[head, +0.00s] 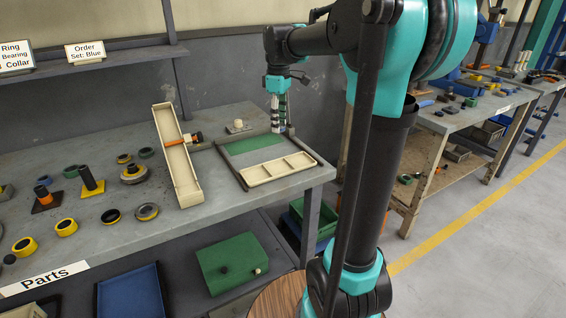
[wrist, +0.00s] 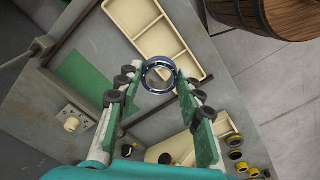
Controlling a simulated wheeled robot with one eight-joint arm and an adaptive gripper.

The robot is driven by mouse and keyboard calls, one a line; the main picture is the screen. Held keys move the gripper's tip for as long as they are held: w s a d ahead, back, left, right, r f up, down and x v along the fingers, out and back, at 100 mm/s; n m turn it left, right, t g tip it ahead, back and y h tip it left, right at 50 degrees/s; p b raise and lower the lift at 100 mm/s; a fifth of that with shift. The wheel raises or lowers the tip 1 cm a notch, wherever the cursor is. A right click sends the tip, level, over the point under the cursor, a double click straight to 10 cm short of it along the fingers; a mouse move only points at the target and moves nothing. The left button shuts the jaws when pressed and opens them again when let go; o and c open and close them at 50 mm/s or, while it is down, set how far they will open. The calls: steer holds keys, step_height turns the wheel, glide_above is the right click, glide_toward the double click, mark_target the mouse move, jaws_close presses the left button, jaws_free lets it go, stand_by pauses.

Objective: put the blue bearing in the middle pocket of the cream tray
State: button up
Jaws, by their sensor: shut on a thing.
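The blue bearing (wrist: 146,77), a ring with a shiny metal inside, is between my fingertips in the wrist view. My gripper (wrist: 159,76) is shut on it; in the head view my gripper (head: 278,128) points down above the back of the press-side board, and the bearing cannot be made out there. The cream tray (head: 277,168), with three pockets in a row, lies flat at the table's right front. The tray also shows in the wrist view (wrist: 158,40), beyond the fingertips, and the bearing overlaps its near side. The pockets I see look empty.
A green mat (head: 250,145) lies behind the tray. Several rings and collars lie on the left of the table (head: 220,112). A wooden barrel (wrist: 270,15) stands off the table.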

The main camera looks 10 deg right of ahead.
mark_target(279, 169)
step_height(279, 169, down, 15)
steer(key=shift+f, duration=0.1)
stand_by(0.3)
steer(key=o, duration=0.9)
step_height(279, 169, up, 12)
steer(key=s+f+m, duration=0.1)
steer(key=s+f, duration=0.2)
steer(key=s+d+f+m+t, duration=0.1)
steer(key=s+f+m, duration=0.1)
steer(key=s+f, duration=0.1)
steer(key=s+d+f+m, duration=0.1)
steer(key=s+f+m, duration=0.1)
steer(key=s+f, duration=0.1)
steer(key=shift+t, duration=0.4)
steer(key=s+f+m, duration=0.2)
steer(key=s+f, duration=0.1)
steer(key=s, duration=0.1)
steer(key=s+d+f+m+t, duration=0.1)
steer(key=s+f+m, duration=0.1)
steer(key=s+f, duration=0.2)
steer(key=s+d+f+m+t, duration=0.1)
steer(key=s+f+m, duration=0.1)
steer(key=s+f, duration=0.2)
steer(key=shift+s+m, duration=0.3)
steer(key=shift+s, duration=0.2)
